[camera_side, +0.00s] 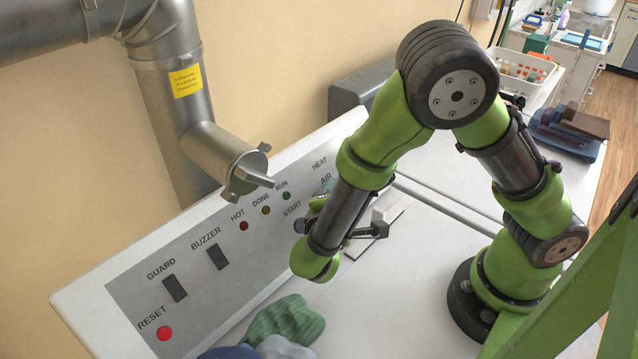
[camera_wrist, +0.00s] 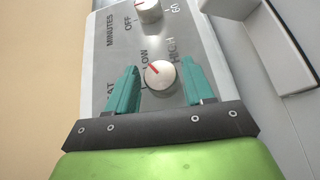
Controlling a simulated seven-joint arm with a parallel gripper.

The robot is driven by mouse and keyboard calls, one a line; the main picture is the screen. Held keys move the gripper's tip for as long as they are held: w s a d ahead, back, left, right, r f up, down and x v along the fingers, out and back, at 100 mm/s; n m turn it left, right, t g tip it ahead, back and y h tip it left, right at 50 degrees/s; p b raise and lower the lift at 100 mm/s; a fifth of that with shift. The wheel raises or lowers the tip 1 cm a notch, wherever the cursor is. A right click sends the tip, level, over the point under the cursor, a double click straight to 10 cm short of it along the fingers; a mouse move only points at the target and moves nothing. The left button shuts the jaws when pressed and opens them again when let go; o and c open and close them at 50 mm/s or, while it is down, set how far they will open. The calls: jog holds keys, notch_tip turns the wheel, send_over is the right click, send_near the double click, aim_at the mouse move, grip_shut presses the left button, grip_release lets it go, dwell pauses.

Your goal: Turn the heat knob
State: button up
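The heat knob (camera_wrist: 162,78) is a round pale dial with a red pointer mark, on the grey panel in the wrist view. Its pointer is toward the upper left of the picture, near the word LOW; HIGH is to the upper right. My gripper (camera_wrist: 160,66) is open, with one teal finger on each side of the knob. Narrow gaps show between the fingers and the knob in this view; depth is hard to judge. The left finger covers part of a label ending in "AT". In the side view my gripper (camera_side: 327,187) is at the panel under the HEAT label, where my arm hides the knob.
A second knob (camera_wrist: 149,10), by MINUTES, OFF and 60, is just beyond. The panel (camera_side: 205,285) also carries switches, lights and a red RESET button (camera_side: 164,333). A metal duct (camera_side: 215,150) hangs over it. Green cloth (camera_side: 284,320) lies at the front.

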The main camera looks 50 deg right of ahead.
jog(key=v, duration=1.7)
jog(key=s+d+m+g+y, duration=0.3)
jog(key=s+d+g+y, duration=0.1)
jog(key=d+g+y, duration=0.3)
jog(key=w+d+r+m+t+y, duration=0.2)
jog(key=d+r+m+t+y, duration=0.5)
jog(key=r, duration=0.6)
jog(key=d+m+y, duration=0.1)
jog(key=d+m, duration=0.1)
jog(key=m, duration=0.1)
jog(key=shift+m, duration=0.4)
